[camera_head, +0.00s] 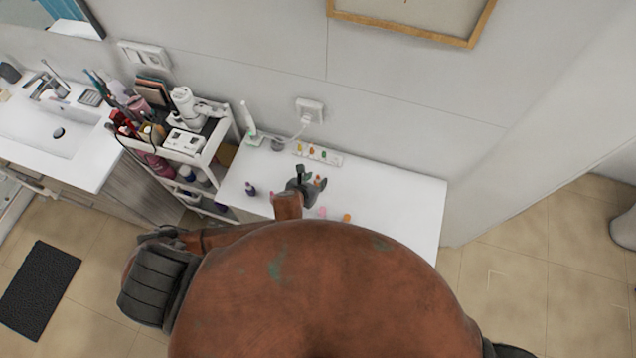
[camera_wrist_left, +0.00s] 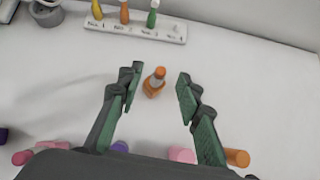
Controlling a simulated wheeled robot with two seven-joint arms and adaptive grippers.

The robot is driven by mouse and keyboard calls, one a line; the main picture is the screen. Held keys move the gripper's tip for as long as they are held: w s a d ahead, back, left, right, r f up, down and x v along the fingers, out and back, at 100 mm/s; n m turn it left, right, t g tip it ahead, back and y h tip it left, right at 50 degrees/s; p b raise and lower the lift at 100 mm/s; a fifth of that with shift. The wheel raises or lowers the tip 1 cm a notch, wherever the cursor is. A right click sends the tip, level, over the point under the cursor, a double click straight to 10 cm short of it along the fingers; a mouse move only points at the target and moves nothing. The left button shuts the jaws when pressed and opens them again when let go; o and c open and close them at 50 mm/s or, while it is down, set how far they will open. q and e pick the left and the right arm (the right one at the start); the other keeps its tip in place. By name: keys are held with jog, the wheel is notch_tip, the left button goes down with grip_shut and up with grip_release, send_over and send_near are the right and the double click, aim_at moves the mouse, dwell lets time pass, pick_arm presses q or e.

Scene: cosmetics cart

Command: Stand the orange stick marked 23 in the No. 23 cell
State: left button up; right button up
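The gripper also shows in the head view (camera_head: 305,180). A white rack (camera_wrist_left: 176,32) stands behind the stick, holding a yellow, an orange and a green stick. Its rightmost cell looks empty. The cell labels and the stick's number are too small to read. My right gripper is not in view.
Another orange piece (camera_wrist_left: 238,158), pink pieces (camera_wrist_left: 181,154) and a purple one (camera_wrist_left: 119,146) are near the table's front. A dark purple bottle (camera_head: 251,189) stands at left. A grey cup (camera_head: 278,145) is left of the rack. The table's right side (camera_head: 400,195) is clear.

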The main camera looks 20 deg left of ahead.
aim_at(317, 178)
pick_arm(q)
jog(key=shift+x, duration=1.75)
jog(key=shift+s+f, duration=0.15)
jog(key=shift+c, duration=0.6)
grip_shut()
